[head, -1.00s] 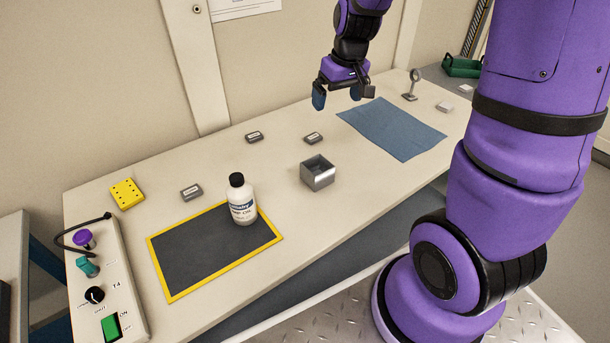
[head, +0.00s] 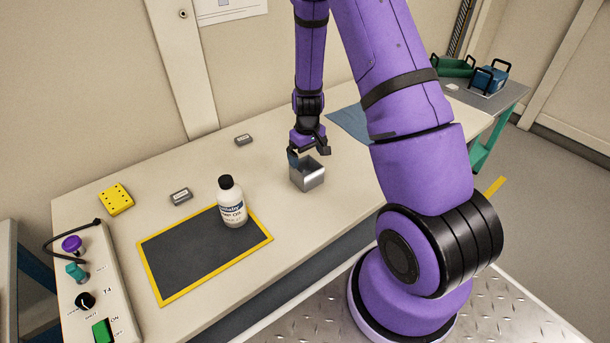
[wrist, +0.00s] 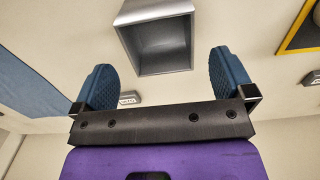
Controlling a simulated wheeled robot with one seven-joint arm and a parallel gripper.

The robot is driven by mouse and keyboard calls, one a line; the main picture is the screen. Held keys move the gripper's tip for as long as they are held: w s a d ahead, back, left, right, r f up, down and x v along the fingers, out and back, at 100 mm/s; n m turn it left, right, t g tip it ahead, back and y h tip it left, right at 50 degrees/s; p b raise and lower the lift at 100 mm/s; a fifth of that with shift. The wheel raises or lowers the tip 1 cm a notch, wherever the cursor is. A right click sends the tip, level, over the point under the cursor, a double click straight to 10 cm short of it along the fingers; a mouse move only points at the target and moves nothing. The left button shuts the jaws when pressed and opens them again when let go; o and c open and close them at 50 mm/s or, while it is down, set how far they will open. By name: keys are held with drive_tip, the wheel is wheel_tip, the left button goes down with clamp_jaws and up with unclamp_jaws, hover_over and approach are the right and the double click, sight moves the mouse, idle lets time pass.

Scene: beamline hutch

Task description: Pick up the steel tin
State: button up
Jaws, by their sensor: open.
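The steel tin (head: 311,182) is a small open-topped square metal box standing upright on the bench, right of the white bottle. In the wrist view the tin (wrist: 154,12) shows its hollow inside, at top centre beyond the fingertips. My gripper (head: 308,155) is open and empty, just behind and above the tin in the head view, partly overlapping its back edge. In the wrist view the blue pads of my gripper (wrist: 164,72) are spread wider than the tin. I cannot tell exactly how high the fingers are above the bench.
A white bottle with a black cap (head: 231,205) stands on a yellow-edged dark mat (head: 190,258). Small grey labelled blocks (head: 181,196) lie nearby; one (wrist: 129,98) shows between the fingers. A blue cloth (head: 349,122) lies behind right. A yellow block (head: 116,199) and control box (head: 94,285) are left.

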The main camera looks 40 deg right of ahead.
sight(306, 171)
drive_tip(key=shift+w+f, duration=0.15)
drive_tip(key=shift+f, duration=1.8)
drive_tip(key=shift+w+f, duration=0.15)
drive_tip(key=shift+f, duration=1.75)
drive_tip(key=c, duration=0.8)
